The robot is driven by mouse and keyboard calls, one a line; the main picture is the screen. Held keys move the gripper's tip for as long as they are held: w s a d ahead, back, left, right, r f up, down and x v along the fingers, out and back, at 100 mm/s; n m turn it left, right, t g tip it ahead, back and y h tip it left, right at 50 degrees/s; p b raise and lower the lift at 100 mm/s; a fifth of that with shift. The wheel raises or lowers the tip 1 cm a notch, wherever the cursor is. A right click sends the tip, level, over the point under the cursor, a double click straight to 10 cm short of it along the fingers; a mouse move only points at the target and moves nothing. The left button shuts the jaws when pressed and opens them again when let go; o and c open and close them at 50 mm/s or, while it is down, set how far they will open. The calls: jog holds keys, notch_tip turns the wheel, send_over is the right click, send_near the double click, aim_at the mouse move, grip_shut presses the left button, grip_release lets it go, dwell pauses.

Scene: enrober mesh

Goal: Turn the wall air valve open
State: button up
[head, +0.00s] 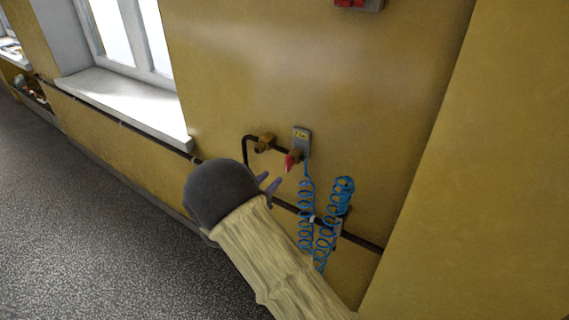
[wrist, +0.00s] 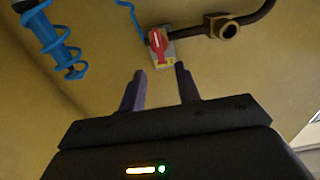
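The wall air valve has a red handle (head: 290,161) and sits on the yellow wall, at the end of a dark pipe with brass fittings (head: 265,142). In the wrist view the red handle (wrist: 157,42) stands in front of a grey plate (wrist: 170,60). My gripper (head: 268,184) is just left of and below the handle in the head view. In the wrist view my gripper (wrist: 161,78) has its two fingers apart with nothing between them, and the handle lies beyond the tips, apart from them. My dark wrist and sleeved arm hide part of the wall below.
A blue coiled hose (head: 307,215) hangs below the valve, with another coil beside it (head: 336,200). A dark pipe (head: 362,243) runs along the wall. A window sill (head: 130,105) is at left. A red device (head: 350,3) is at the top.

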aim_at(286, 164)
jog(key=p+x, duration=0.1)
jog(key=x, duration=0.7)
jog(key=shift+w+d, duration=0.15)
jog(key=shift+w, duration=0.05)
jog(key=c, duration=0.6)
